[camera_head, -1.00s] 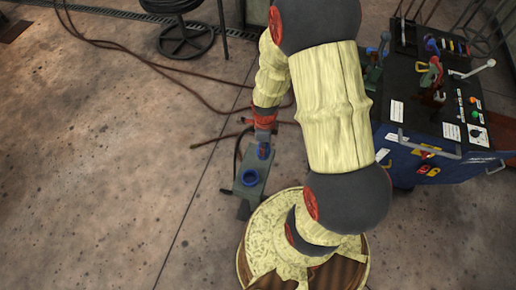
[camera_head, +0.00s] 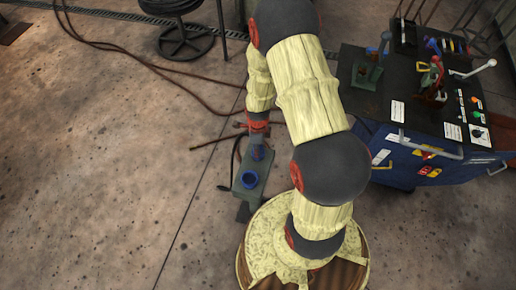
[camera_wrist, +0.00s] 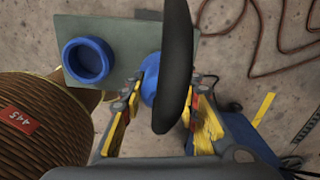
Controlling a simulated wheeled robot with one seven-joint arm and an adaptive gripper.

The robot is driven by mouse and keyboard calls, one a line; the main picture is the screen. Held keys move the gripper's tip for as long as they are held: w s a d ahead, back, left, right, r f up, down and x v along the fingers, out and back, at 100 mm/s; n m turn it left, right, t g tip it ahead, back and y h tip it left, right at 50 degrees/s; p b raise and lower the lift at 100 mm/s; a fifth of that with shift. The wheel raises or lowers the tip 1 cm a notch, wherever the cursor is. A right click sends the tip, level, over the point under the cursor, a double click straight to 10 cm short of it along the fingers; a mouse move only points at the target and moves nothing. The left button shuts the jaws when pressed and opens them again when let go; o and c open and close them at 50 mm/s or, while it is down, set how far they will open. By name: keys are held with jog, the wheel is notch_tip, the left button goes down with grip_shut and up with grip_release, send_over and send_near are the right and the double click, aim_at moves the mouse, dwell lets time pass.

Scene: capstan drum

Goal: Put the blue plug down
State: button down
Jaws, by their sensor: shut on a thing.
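The blue plug (camera_wrist: 149,80) is between the fingers of my gripper (camera_wrist: 165,95) in the wrist view, partly hidden by a black curved thing. In the head view my gripper (camera_head: 259,138) points down, and the blue plug (camera_head: 260,153) shows beneath it, over the far end of a grey-green plate (camera_head: 246,193). The plate (camera_wrist: 115,31) also shows in the wrist view, with a blue ring (camera_wrist: 88,61) on it beside the plug. The ring (camera_head: 249,179) is nearer in the head view. I cannot tell whether the plug touches the plate.
A wound brown drum (camera_wrist: 40,125) with a red label is close at the left of the wrist view. A blue control cabinet (camera_head: 425,165) with levers stands at the right. Hoses (camera_head: 170,80) lie on the floor. A stool (camera_head: 185,42) stands at the back.

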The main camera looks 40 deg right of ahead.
jog(key=c, duration=1.8)
grip_release()
jog(key=shift+f, duration=0.15)
jog(key=o, duration=0.3)
jog(key=shift+o, duration=0.8)
